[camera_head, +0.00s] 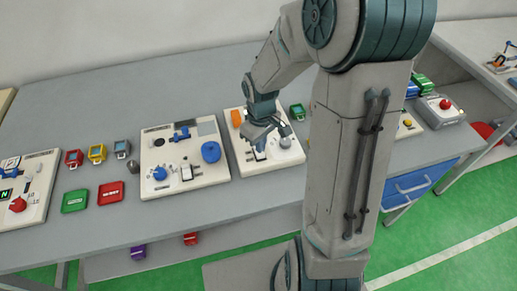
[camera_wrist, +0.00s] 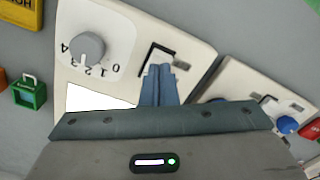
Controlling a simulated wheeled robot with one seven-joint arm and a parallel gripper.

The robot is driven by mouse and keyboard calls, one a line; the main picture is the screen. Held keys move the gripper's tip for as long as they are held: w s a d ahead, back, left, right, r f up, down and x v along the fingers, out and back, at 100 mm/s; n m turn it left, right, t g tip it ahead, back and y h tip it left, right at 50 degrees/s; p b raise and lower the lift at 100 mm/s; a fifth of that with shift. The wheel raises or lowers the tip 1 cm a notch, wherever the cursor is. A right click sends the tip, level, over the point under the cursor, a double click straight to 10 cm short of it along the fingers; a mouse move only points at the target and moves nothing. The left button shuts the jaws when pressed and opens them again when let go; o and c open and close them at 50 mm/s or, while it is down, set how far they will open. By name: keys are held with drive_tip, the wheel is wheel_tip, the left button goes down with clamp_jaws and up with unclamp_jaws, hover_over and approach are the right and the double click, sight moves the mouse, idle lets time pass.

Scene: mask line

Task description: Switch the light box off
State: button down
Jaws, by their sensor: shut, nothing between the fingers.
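The light box is the cream panel (camera_head: 250,165) under my gripper, also in the wrist view (camera_wrist: 205,45). It has a grey dial (camera_wrist: 86,47) marked with numbers, a black-framed switch (camera_wrist: 155,52), and a bright white rectangle (camera_wrist: 95,97) that looks lit. My gripper (camera_wrist: 160,72) is shut and empty, its fingertips over the near edge of the switch. I cannot tell whether they touch it. The fingers hide part of the switch, so its position is unclear. In the head view my gripper (camera_head: 258,141) points down at the panel, left of the dial (camera_head: 285,142).
Another panel (camera_head: 205,178) with blue knobs stands close on the left. A small green device (camera_head: 297,112) sits beyond the light box's right side. Red (camera_head: 110,193) and green (camera_head: 75,200) boxes lie farther left. My arm hides part of the table on the right.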

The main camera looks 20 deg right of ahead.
drive_tip(key=shift+f+b, duration=0.8)
drive_tip(key=shift+f, duration=0.15)
idle(0.5)
wheel_tip(320, 180, up, 7)
drive_tip(key=p, duration=0.5)
drive_tip(key=shift+p, duration=0.4)
idle(0.4)
drive_tip(key=s+r+m+t, duration=0.3)
drive_tip(key=s+r+m, duration=0.3)
drive_tip(key=s+r, duration=0.8)
drive_tip(key=shift+s+r+t, duration=0.2)
drive_tip(key=shift+r+t, duration=0.1)
drive_tip(key=shift+r, duration=0.5)
